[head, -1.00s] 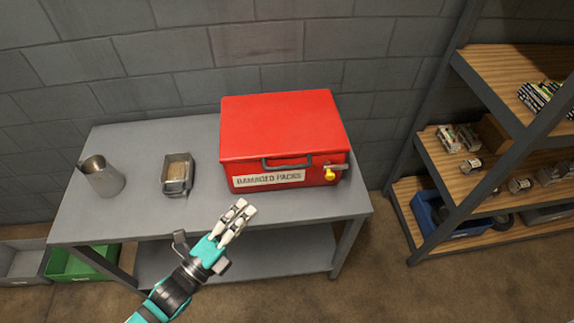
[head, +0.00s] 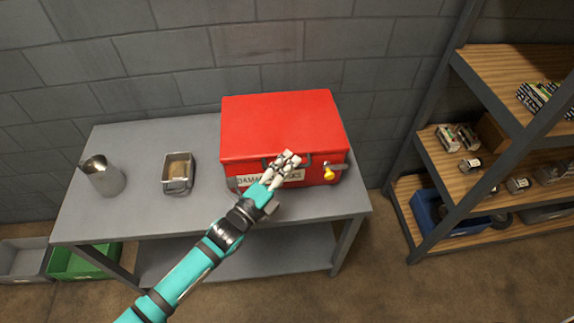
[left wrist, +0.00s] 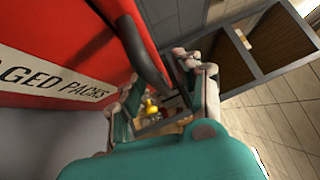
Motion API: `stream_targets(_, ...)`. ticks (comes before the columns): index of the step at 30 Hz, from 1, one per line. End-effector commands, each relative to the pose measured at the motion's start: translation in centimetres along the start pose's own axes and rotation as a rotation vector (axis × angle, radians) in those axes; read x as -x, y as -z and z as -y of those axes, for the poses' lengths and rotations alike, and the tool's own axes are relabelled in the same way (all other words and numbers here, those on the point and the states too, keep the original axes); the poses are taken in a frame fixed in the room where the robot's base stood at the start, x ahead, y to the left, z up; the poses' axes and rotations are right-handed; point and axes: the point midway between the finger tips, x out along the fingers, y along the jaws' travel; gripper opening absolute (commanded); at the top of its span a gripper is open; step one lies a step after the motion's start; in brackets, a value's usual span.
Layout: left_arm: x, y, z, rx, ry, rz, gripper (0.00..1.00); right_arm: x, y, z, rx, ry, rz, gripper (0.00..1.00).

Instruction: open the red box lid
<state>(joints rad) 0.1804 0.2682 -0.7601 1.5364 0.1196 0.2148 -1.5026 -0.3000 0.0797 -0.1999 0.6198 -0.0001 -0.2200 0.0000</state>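The red box (head: 282,118) stands on the grey metal table with its lid down. Its front has a dark handle, a "DAMAGED PACKS" label and a latch with a yellow padlock (head: 329,174). My left gripper (head: 285,160) is in front of the box at the handle and covers part of handle and label. In the left wrist view, the dark handle (left wrist: 146,55) is close to my fingertips, which are apart, so the gripper is open. I cannot tell whether the handle lies between the fingers. My right gripper is not in view.
The grey table (head: 125,215) also holds a metal jug (head: 104,178) and a small metal tin (head: 178,174) left of the box. A wooden shelf rack (head: 470,180) stands at the right. Green and grey bins sit low at the left.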

Motion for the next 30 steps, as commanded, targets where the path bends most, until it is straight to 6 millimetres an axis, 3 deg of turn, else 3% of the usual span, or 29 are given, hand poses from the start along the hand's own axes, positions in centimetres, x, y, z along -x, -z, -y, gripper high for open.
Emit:
stream_targets(5,0.01,0.00,-0.01,0.000,0.000,0.000,0.34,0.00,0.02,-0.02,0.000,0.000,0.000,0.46)
stream_targets(13,0.04,-0.02,-0.03,0.000,-0.001,0.000,0.00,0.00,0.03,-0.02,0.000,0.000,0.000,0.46)
stream_targets(30,-0.05,0.04,0.38,0.005,-0.012,0.000,0.00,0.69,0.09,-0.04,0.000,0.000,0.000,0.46)
